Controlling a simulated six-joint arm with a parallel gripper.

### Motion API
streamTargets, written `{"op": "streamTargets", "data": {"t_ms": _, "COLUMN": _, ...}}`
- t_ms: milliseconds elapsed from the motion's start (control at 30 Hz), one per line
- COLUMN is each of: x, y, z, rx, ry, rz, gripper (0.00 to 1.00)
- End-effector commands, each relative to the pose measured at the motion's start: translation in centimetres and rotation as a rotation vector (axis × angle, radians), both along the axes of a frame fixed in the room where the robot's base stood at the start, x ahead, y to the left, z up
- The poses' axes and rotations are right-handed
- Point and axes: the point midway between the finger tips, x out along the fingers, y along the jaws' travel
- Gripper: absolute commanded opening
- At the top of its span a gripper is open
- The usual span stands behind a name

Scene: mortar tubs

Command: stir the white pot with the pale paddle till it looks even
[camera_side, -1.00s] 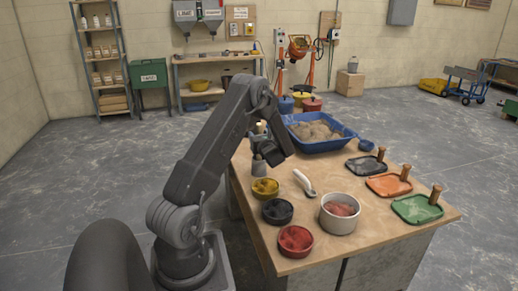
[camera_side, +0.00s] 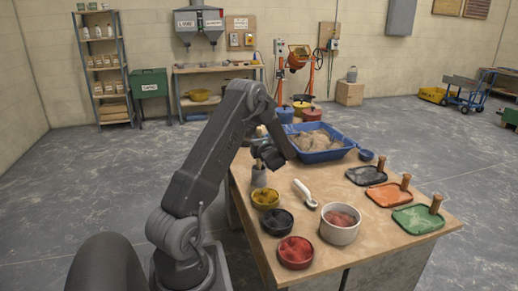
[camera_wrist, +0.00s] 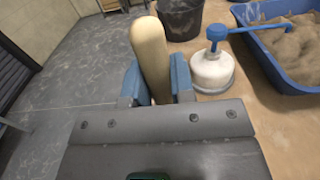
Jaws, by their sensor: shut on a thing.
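The white pot (camera_side: 340,234) stands at the near right part of the table, with uneven reddish contents. My gripper (camera_side: 264,151) is at the table's left side, well behind and left of the pot. In the wrist view its blue jaws (camera_wrist: 157,85) are shut on a pale wooden handle (camera_wrist: 150,50), which appears to be the pale paddle's. In the side view a grey cup (camera_side: 258,178) stands just below my gripper, with a short brownish length showing above it. The paddle's lower end is hidden; I cannot tell whether it is inside the cup.
Yellow (camera_side: 265,204), black (camera_side: 277,227) and red (camera_side: 295,260) bowls line the table's left edge. A white-handled scoop (camera_side: 305,193) lies behind the pot. Trays with upright wooden handles, such as the green one (camera_side: 412,222), stand right. A blue sand tub (camera_side: 318,157) is behind.

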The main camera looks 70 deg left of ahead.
Motion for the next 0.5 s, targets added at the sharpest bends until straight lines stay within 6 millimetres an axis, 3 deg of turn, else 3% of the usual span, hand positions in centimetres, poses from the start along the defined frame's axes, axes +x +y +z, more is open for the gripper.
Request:
{"op": "streamTargets", "data": {"t_ms": 200, "x": 0.0, "y": 0.0, "z": 4.7, "rx": 0.003, "ry": -0.004, "rz": 0.0, "gripper": 0.0}}
{"op": "streamTargets", "data": {"t_ms": 367, "x": 0.1, "y": -0.1, "z": 6.8, "rx": 0.001, "ry": -0.003, "rz": 0.0, "gripper": 0.0}}
{"op": "streamTargets", "data": {"t_ms": 500, "x": 1.8, "y": -1.7, "z": 7.9, "rx": -0.004, "ry": -0.011, "rz": -0.007, "gripper": 0.0}}
